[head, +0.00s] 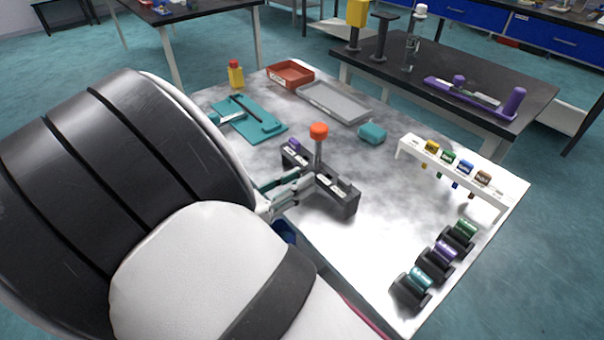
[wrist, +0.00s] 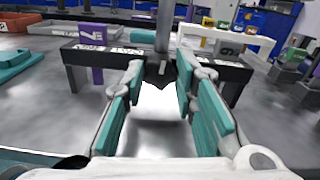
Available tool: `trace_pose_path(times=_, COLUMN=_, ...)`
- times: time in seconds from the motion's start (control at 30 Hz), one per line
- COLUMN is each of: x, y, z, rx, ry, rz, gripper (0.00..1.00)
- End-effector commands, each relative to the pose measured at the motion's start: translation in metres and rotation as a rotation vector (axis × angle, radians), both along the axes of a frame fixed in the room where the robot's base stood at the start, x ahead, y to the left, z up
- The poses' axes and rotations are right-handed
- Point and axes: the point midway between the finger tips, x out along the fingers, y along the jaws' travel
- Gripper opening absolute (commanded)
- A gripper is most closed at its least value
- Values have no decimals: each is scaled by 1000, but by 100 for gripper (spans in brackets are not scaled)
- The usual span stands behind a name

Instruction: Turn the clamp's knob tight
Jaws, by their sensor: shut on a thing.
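An orange-topped post (head: 319,131) with a grey shaft stands upright at the black rack (head: 343,205). The shaft (wrist: 165,28) also shows in the wrist view, above a dark piece between my fingertips. My gripper (head: 292,187) reaches in from the left, beside the rack. In the wrist view my gripper (wrist: 160,76) has its teal-padded fingers closed on the dark lower part of the post, at the rack's near side. The orange top is out of the wrist view. I cannot tell for sure which part is the clamp's knob; a purple device (head: 470,97) with purple knobs lies on the back table.
A white rack (head: 508,186) with several coloured pieces stands at the right. Dark cradles (head: 437,266) with coloured rollers sit at front right. A teal board (head: 240,118), red tray (head: 290,74), grey tray (head: 335,102) and teal block (head: 372,134) lie behind. The table's front middle is clear.

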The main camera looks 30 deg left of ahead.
Motion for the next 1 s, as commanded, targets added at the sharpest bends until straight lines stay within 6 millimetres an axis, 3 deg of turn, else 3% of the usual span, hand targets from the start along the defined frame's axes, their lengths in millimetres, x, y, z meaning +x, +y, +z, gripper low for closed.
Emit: trace_pose_path(times=1.0, x=-1, y=0, z=-3, rx=863, ry=-353, rz=1, gripper=0)
